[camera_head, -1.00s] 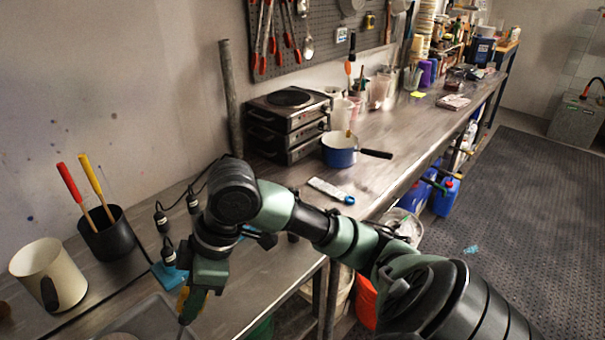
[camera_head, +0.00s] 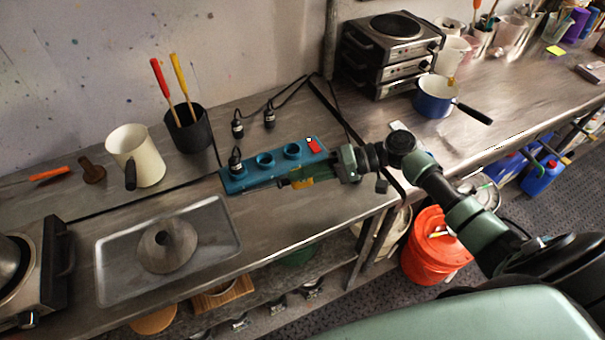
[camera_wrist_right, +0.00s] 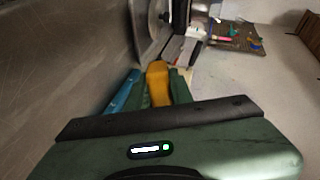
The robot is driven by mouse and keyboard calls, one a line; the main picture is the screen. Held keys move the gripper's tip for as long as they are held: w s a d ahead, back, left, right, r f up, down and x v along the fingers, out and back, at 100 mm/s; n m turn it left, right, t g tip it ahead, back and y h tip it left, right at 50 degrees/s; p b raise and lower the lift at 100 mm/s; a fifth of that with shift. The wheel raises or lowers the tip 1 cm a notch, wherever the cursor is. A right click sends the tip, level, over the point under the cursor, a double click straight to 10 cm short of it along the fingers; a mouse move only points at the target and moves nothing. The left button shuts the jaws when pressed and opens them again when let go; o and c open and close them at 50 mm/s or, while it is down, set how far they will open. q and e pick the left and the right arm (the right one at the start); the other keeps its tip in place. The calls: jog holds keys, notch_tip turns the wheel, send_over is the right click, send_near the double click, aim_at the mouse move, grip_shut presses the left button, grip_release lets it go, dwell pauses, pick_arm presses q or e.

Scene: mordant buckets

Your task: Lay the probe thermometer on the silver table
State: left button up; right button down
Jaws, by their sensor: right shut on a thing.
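The yellow probe thermometer (camera_head: 302,184) is in my right gripper (camera_head: 290,182), which is shut on its yellow body. The yellow body also shows between the fingers in the right wrist view (camera_wrist_right: 157,82). Its probe end cannot be made out. The gripper is at the front side of the blue rack, over the silver table (camera_head: 275,218). I cannot tell how high above the metal top it is. My left gripper is not in view.
A cream jug (camera_head: 137,155) and black pot (camera_head: 188,130) stand behind. Bare metal lies in front of the rack.

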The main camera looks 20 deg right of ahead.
notch_tip(320, 180, down, 4)
jog(key=shift+r+b, duration=0.2)
jog(key=shift+b, duration=0.9)
notch_tip(320, 180, down, 3)
jog(key=shift+r+b, duration=0.15)
jog(key=shift+b, duration=0.9)
jog(key=shift+f+b, duration=1)
jog(key=c, duration=1.2)
grip_release()
jog(key=shift+o, duration=0.2)
